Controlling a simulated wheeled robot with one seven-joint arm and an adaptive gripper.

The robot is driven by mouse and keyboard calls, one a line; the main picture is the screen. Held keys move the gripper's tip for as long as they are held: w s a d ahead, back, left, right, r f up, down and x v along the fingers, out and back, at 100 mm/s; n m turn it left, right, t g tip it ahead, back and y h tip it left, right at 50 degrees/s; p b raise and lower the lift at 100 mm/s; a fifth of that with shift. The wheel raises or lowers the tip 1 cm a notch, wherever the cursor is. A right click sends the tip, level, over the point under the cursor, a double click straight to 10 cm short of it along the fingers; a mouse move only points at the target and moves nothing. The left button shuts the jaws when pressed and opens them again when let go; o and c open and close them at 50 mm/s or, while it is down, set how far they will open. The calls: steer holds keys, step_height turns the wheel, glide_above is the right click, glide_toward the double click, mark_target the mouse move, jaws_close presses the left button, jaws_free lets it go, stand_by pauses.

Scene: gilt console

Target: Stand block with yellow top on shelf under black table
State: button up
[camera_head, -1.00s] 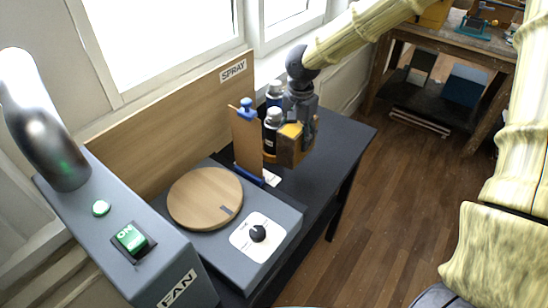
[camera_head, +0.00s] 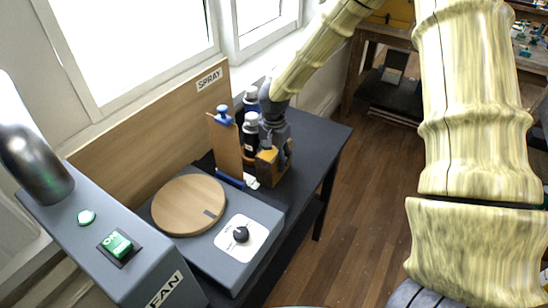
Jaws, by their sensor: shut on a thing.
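The block with the yellow top (camera_head: 266,167) is brown below with a yellow patch at its upper left. It is at the left part of the black table (camera_head: 318,138), beside the upright brown board. My gripper (camera_head: 275,148) is shut on the block from above and hides part of it. I cannot tell whether the block's underside touches the tabletop. The shelf under the black table (camera_head: 308,222) shows only as a dark strip between the legs; most of it is hidden.
Spray bottles (camera_head: 249,135) stand behind the brown board (camera_head: 228,147), close to my gripper. A grey unit with a round wooden disc (camera_head: 188,205) and a fan box (camera_head: 125,260) are at front left. The tabletop's right part and floor beside it are clear.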

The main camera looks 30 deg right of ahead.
steer(key=shift+s+r, duration=0.1)
steer(key=shift+s, duration=0.1)
steer(key=o, duration=1.5)
steer(key=shift+w+f, duration=0.1)
steer(key=shift+f, duration=0.1)
steer(key=shift+c, duration=0.2)
steer(key=shift+r, duration=0.15)
